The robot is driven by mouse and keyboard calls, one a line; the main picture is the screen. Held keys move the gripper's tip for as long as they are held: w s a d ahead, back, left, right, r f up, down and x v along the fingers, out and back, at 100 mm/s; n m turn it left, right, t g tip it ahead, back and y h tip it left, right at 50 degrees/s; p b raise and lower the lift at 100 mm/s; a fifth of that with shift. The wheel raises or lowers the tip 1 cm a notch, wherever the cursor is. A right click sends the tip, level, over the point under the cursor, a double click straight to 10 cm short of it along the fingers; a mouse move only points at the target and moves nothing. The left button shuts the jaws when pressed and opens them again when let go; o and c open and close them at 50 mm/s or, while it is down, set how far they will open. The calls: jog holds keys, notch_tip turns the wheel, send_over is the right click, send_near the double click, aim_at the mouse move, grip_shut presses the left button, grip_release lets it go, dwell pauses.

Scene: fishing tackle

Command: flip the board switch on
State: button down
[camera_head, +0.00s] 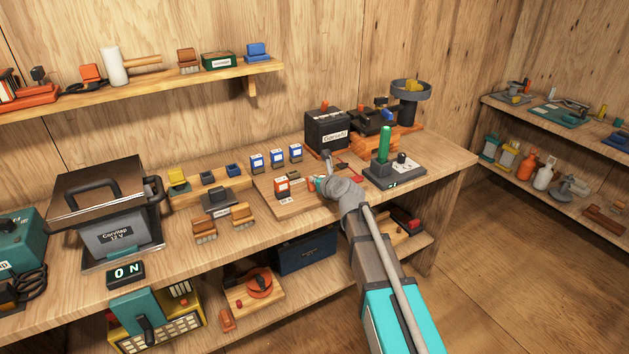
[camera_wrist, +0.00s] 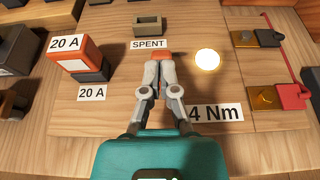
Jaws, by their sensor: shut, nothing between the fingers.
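My gripper (camera_wrist: 163,60) is shut and empty over the wooden board (camera_wrist: 125,112), its fingertips at an orange piece (camera_wrist: 162,55) mostly hidden behind them. I cannot tell whether they touch it. In the head view my gripper (camera_head: 322,184) reaches the board from the front right. A round lamp (camera_wrist: 207,60) glows beside the fingertips. A dark block reading "ON" (camera_head: 125,273) is at the bench's front edge, above a teal panel (camera_head: 137,312) with a dark lever (camera_head: 147,333). I cannot tell for certain which part is the board switch.
An orange 20 A block (camera_wrist: 74,54) stands left of my gripper. Gold and red terminals (camera_wrist: 291,95) are at right. A dark battery (camera_head: 327,128) and a green-handled device (camera_head: 384,145) stand near my arm. A large metal-lidded case (camera_head: 107,215) is at left.

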jog(key=shift+r, duration=0.2)
jog(key=shift+r+p, duration=0.6)
jog(key=shift+p, duration=0.15)
jog(key=shift+d, duration=0.1)
jog(key=shift+s+d+r+p, duration=0.2)
jog(key=shift+s+r+p, duration=0.1)
jog(key=shift+s, duration=0.1)
jog(key=s+d+r+p, duration=0.3)
jog(key=s+r+p, duration=0.2)
jog(key=r+p, duration=0.5)
jog(key=shift+d+r, duration=0.2)
jog(key=shift+r, duration=0.05)
dwell(0.5)
